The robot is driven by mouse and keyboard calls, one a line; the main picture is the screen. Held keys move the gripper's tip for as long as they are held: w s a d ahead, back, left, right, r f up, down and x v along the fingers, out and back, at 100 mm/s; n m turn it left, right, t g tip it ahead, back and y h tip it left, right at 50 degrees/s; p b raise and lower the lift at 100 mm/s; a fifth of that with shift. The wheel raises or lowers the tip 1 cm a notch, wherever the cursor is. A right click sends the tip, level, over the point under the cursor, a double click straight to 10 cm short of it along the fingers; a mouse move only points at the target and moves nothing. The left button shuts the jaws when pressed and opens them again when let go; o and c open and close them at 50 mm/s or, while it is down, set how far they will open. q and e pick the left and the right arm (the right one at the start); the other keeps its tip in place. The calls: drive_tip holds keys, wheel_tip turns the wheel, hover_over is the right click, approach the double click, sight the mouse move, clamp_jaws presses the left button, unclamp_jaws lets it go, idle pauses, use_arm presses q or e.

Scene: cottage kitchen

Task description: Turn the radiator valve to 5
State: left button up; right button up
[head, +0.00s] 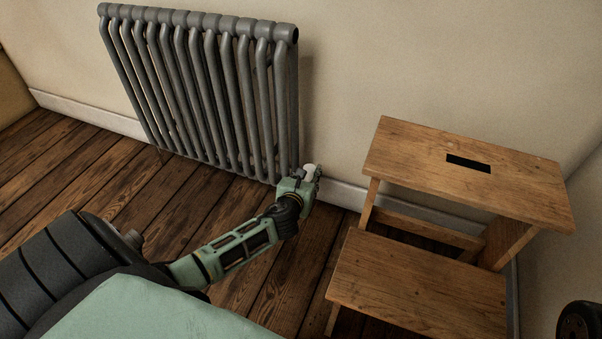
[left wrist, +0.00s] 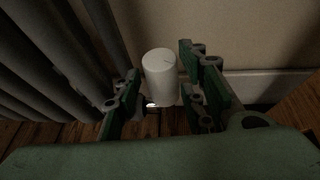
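The radiator valve (head: 312,169) is a white cylindrical knob low at the right end of the grey radiator (head: 205,85). In the left wrist view the valve (left wrist: 160,78) stands upright, with a faint line on its top. Its number marks are too small to read. My left gripper (head: 311,179) is at the valve. In the left wrist view its two green fingers (left wrist: 160,95) are apart, one on each side of the knob, with a gap visible at least on the left. The right gripper is not clearly in view.
A wooden step stool (head: 415,285) stands close to the right of my left gripper, its top step (head: 410,150) higher than the valve. The wall and white baseboard (head: 345,194) are right behind the valve. Bare floorboards (head: 60,160) lie to the left.

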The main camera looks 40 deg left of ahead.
use_arm(q)
drive_tip(key=v, duration=1.1)
drive_tip(key=shift+s, duration=0.1)
drive_tip(key=shift+s, duration=0.1)
